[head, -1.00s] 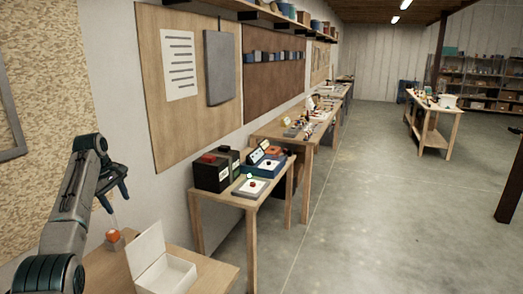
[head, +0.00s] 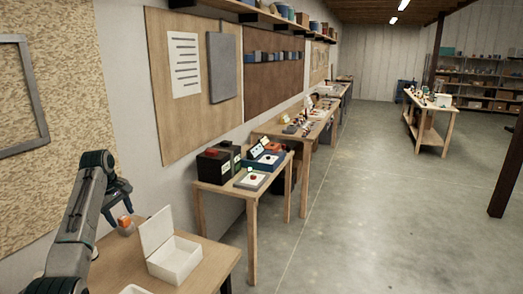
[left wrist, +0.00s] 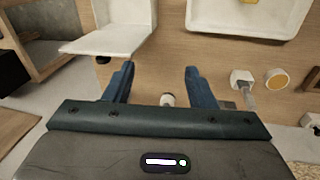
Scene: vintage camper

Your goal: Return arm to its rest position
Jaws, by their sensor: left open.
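My left arm comes in from the left in the head view. Its gripper (head: 119,195) hangs over the near wooden table, just above a small orange-topped grey object (head: 125,224) and left of the open white box. In the left wrist view the two fingers of this gripper (left wrist: 161,82) are apart, with nothing held between them. My right gripper is in neither view.
An open white box (head: 178,262) with its lid raised stands on the near table (head: 215,262). A second white tray shows in the left wrist view (left wrist: 255,12). A wall with hung boards (head: 170,130) runs close beside the arm. Open floor (head: 370,220) lies to the right.

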